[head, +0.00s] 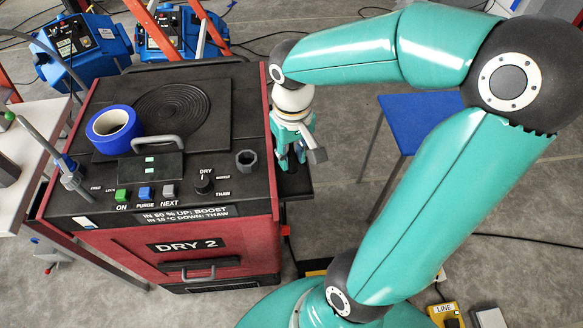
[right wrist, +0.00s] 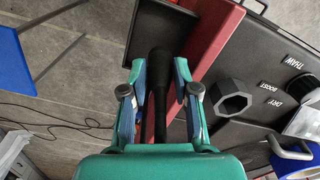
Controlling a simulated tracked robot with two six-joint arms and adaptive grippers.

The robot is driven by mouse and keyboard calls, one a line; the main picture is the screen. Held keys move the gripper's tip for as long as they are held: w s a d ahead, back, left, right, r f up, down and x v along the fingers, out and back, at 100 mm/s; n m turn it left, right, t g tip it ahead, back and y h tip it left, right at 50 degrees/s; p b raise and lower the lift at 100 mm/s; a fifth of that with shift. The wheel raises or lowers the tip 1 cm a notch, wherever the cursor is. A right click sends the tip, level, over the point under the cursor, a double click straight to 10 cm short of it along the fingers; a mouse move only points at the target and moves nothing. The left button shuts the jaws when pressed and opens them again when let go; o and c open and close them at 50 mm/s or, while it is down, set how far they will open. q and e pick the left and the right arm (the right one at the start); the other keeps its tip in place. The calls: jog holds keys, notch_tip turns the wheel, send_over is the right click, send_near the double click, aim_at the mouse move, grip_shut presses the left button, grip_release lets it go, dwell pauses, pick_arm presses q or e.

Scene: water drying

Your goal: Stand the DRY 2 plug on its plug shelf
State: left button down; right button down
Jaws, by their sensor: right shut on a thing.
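The red DRY 2 machine (head: 240,236) has a black top with an open octagonal port (head: 247,160), which also shows in the right wrist view (right wrist: 231,101). A black plug shelf (head: 297,182) juts from its right side; it shows in the right wrist view (right wrist: 160,32) too. My right gripper (head: 292,163) points down over this shelf. In the right wrist view its fingers (right wrist: 160,100) are shut on the black plug (right wrist: 160,72), whose round end shows between them. The fingers partly hide the plug, and I cannot tell if it touches the shelf. My left gripper is not in view.
A blue tape roll (head: 114,129) and a grey handle (head: 157,146) are on the machine top. A blue-topped stool (head: 425,118) stands to the right. Blue machines (head: 80,50) and orange ladder legs are behind. Cables lie on the floor.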

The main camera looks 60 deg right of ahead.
aim_at(292, 167)
jog(key=shift+f+b, duration=0.35)
jog(key=shift+f, duration=1.9)
jog(key=shift+f, duration=0.15)
jog(key=c, duration=1.2)
grip_release()
jog(key=shift+o, duration=0.2)
jog(key=shift+r, duration=0.25)
notch_tip(292, 167, up, 12)
jog(key=shift+f+p, duration=0.1)
jog(key=shift+p, duration=0.85)
